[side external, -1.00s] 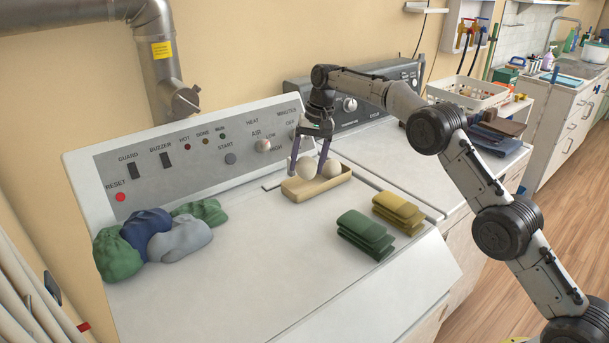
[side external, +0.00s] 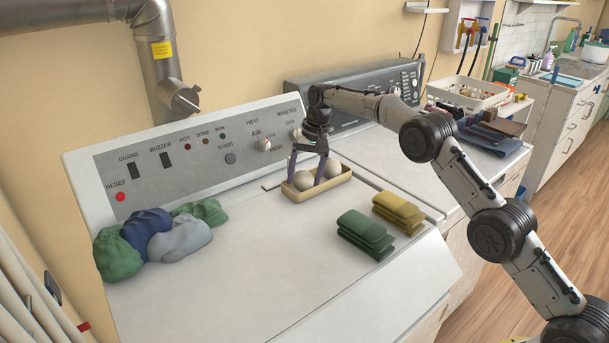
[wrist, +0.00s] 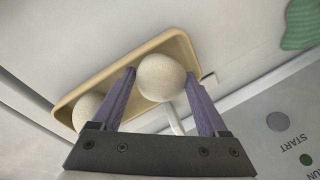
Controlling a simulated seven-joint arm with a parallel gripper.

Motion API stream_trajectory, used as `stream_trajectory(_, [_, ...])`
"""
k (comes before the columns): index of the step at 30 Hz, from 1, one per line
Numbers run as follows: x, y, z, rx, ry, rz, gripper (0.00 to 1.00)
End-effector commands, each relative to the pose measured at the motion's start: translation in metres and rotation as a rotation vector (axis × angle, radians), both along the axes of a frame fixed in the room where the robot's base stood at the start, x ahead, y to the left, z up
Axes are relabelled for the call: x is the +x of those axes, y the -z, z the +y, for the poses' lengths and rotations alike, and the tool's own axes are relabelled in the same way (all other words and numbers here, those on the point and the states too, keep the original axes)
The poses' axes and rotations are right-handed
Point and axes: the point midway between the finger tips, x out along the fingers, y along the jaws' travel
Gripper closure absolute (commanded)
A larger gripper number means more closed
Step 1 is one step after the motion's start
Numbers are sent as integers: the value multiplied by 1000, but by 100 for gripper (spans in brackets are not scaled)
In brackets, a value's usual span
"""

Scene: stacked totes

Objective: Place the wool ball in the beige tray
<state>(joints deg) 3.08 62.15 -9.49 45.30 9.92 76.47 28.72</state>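A pale, speckled wool ball (side external: 303,181) is between the two purple fingers of my gripper (side external: 305,178), low inside the near-left part of the beige tray (side external: 322,191). In the wrist view the ball (wrist: 162,78) fills the gap between the fingertips of my gripper (wrist: 161,85), and both fingers appear to touch its sides. The tray (wrist: 150,50) shows behind it. I cannot tell whether the ball rests on the tray floor. A second pale ball (side external: 331,168) lies in the tray to the right; it is partly hidden by a finger in the wrist view (wrist: 87,108).
The tray stands on a white machine top near its control panel (side external: 215,150). Folded green cloths (side external: 365,233) and yellow cloths (side external: 398,210) lie to the front right. A heap of blue, grey and green cloth (side external: 150,240) lies at left. The middle of the top is clear.

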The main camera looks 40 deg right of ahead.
Motion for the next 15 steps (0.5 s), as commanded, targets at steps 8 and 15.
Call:
stream_trajectory(8, [0,0,0,-1,0,-1,15])
stream_trajectory(15, [0,-18,-3,0,1,-6,15])
